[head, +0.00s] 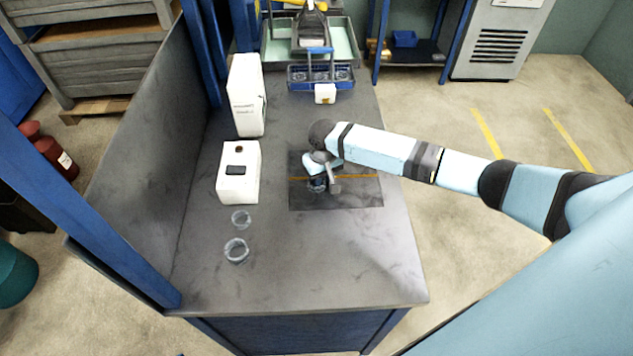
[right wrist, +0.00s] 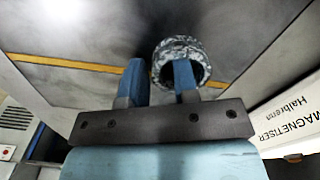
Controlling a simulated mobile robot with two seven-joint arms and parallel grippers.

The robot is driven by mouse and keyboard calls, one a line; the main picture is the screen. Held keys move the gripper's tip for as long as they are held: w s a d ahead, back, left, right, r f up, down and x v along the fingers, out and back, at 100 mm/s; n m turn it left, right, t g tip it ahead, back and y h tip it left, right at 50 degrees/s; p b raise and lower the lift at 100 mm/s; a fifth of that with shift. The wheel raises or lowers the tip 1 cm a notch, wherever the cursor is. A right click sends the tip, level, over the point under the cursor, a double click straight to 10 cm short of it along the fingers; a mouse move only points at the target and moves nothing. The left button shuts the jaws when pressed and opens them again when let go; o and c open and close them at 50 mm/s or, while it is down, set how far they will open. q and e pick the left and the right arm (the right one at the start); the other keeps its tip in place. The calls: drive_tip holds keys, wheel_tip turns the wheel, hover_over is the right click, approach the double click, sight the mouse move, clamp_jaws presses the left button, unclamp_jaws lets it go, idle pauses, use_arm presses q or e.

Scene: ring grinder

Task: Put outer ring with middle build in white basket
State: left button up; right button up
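A metallic ring (right wrist: 182,50) lies on the dark mat (head: 340,200) in the right wrist view. My right gripper (right wrist: 158,75) is over it with its two blue fingers apart. One finger overlaps the ring's opening and the other is outside, so one side of the ring lies between them. Contact cannot be told. In the head view the right gripper (head: 318,184) is low over the mat and largely hides that ring. My left gripper is not in view. No white basket is clearly recognisable.
Two white machines, a tall one (head: 247,95) and a low one (head: 238,172), stand left of the mat. A blue carrier (head: 320,78) with a small white block (head: 325,93) stands at the back, before a pale tray (head: 345,40). The front table (head: 320,265) is clear.

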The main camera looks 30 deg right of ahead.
drive_tip(key=shift+c, duration=0.2)
clamp_jaws()
drive_tip(key=shift+r, duration=0.15)
wheel_tip(320, 180, up, 19)
drive_tip(key=b, duration=0.1)
drive_tip(key=s+a+r+p, duration=0.2)
drive_tip(key=s+a, duration=0.4)
drive_tip(key=s, duration=0.5)
drive_tip(key=shift+a+r+n, duration=0.3)
